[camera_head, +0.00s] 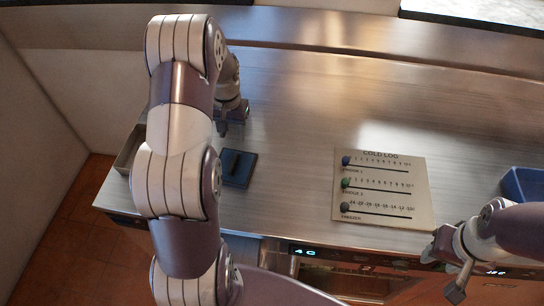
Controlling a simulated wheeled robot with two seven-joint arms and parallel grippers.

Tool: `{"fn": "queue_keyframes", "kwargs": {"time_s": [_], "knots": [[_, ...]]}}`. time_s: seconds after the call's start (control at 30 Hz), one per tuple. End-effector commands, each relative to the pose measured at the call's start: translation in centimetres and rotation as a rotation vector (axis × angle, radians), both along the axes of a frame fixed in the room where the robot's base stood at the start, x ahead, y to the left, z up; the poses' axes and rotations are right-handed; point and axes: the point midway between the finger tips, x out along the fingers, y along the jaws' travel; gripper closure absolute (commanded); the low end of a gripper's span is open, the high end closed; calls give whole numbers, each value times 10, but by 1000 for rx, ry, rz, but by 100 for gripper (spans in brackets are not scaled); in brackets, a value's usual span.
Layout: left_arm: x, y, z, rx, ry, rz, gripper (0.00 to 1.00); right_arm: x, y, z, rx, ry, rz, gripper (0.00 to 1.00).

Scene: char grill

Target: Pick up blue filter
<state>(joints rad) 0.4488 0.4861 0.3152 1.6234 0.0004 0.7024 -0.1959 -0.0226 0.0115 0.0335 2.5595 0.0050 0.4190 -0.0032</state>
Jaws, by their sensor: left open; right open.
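A flat dark blue square piece (238,168), which looks like the blue filter, lies on the metal counter just right of my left arm. It has a dark bar across its middle, and my arm covers its left edge. My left gripper (232,124) is open above the counter, a little beyond the blue piece in the picture and apart from it. My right gripper (446,262) is open and empty at the counter's front edge, on the right.
A cold log board (422,205) with three sliders lies on the middle of the counter (300,110). A blue bin (528,184) stands at the right edge. A grey tray (130,150) sits at the left end, partly behind my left arm. The back of the counter is clear.

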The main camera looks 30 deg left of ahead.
Motion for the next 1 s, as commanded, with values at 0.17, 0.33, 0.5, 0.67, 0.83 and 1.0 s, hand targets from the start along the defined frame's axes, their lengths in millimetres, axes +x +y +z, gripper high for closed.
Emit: {"fn": "queue_keyframes", "kwargs": {"time_s": [0.17,0.33,0.5,0.67,0.83,1.0], "knots": [[-3,-1,-21,-9,21,-34,54,0,0,11,0,0,0,56],[-3,-1,-58,-9,19,-33,54,0,0,21,0,0,1,56],[-2,-1,-77,-9,18,-34,54,0,0,31,0,0,0,56],[-2,-2,-107,-8,17,-33,54,1,-1,49,0,-1,0,56],[-1,-1,-124,-6,13,-33,54,0,-1,50,0,0,0,56],[-1,-1,-125,-6,13,-33,57,0,0,49,0,0,0,56]]}}
